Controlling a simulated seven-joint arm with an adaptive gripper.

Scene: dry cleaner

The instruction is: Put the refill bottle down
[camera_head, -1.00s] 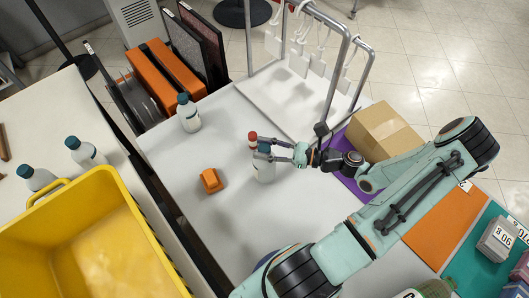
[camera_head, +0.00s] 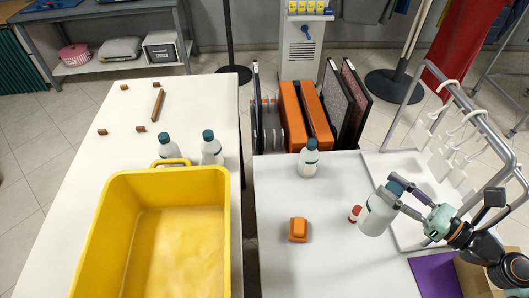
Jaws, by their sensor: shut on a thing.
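My gripper (camera_head: 393,193) is at the right of the head camera view, its fingers closed around the upper part of a white bottle with a blue cap, taken as the refill bottle (camera_head: 375,215). The bottle leans in the picture, cap toward the upper right. It is over the white table (camera_head: 335,265); I cannot tell whether its base touches the top. The fingers hide part of its neck.
A small red-capped item (camera_head: 355,213) is just left of the held bottle. An orange block (camera_head: 298,230) and another blue-capped bottle (camera_head: 308,160) stand farther left. A hanger rack (camera_head: 480,110) is at right. A yellow crate (camera_head: 222,230) is on the left table. The front middle is clear.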

